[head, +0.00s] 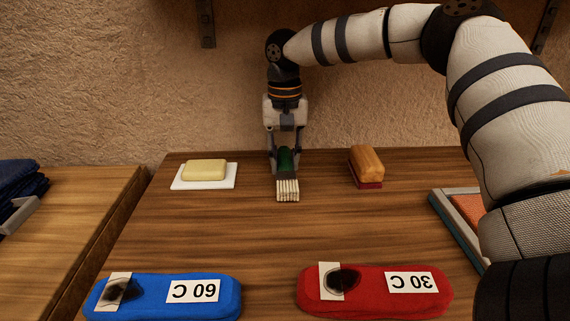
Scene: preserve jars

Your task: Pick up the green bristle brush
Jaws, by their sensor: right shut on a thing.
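The green bristle brush (286,160) is at the back middle of the wooden table, with pale bristles (288,190) facing the front. My right gripper (286,163) comes down from above and is shut on its green body, one finger on each side. I cannot tell whether the brush touches the table. My left gripper is not in view.
A yellow soap bar (204,170) lies on a white dish (183,182) to the left. An orange-brown brush or block with a red base (367,165) is to the right. Blue "60 C" (225,310) and red "30 C" (433,308) pads lie in front. A grey-blue tray (444,215) is at right.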

